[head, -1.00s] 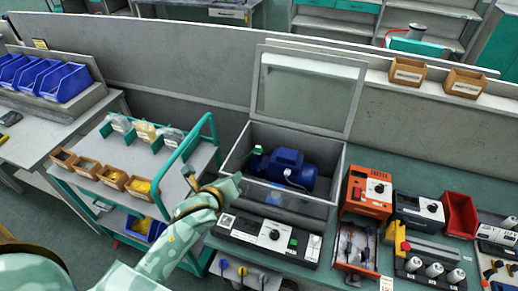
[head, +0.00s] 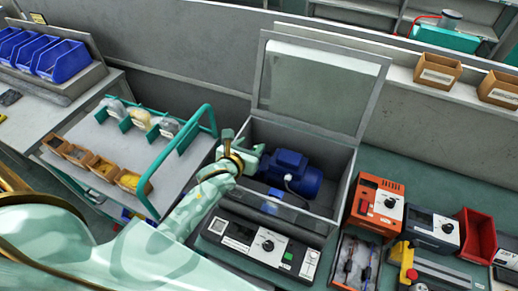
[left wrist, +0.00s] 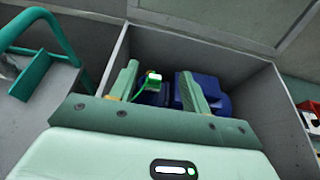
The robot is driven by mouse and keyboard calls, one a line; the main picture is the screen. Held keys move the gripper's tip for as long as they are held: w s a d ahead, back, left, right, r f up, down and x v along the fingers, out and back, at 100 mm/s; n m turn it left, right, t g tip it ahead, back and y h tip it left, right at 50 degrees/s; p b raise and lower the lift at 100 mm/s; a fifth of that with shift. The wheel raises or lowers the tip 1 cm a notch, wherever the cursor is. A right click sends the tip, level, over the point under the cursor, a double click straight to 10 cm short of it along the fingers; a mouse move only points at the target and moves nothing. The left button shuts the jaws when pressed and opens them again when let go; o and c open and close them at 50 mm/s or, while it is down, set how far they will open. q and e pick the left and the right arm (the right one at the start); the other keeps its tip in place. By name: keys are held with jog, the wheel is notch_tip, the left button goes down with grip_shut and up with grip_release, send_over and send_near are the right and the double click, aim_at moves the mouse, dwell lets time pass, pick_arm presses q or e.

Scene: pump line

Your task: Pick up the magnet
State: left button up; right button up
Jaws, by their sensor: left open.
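No part is plainly a magnet. A small green piece with a white top (left wrist: 153,77), which may be the magnet, shows between my left fingers in the left wrist view; I cannot tell for sure. My left gripper (head: 246,153) is at the left side of the open grey box (head: 345,190), near its rim. In the left wrist view the left gripper (left wrist: 158,74) is open, its fingers apart over the box. A blue motor (head: 292,174) lies in the box, beyond the fingers. My right gripper is not in view.
The box's clear lid (head: 315,85) stands open at the back. A teal trolley (head: 95,135) with small bins is at the left. A black control panel (head: 262,248) is in front of the box, and an orange unit (head: 376,206) is to its right.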

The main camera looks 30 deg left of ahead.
pick_arm(q)
jog(key=w+f+b, duration=0.1)
jog(key=w+f, duration=0.2)
jog(key=w+f+b, duration=0.1)
jog(key=w+f, duration=0.3)
jog(key=shift+w+a+f, duration=0.1)
jog(key=shift+a+f, duration=0.05)
jog(key=shift+f, duration=0.15)
jog(key=shift+r, duration=0.1)
jog(key=c, duration=1)
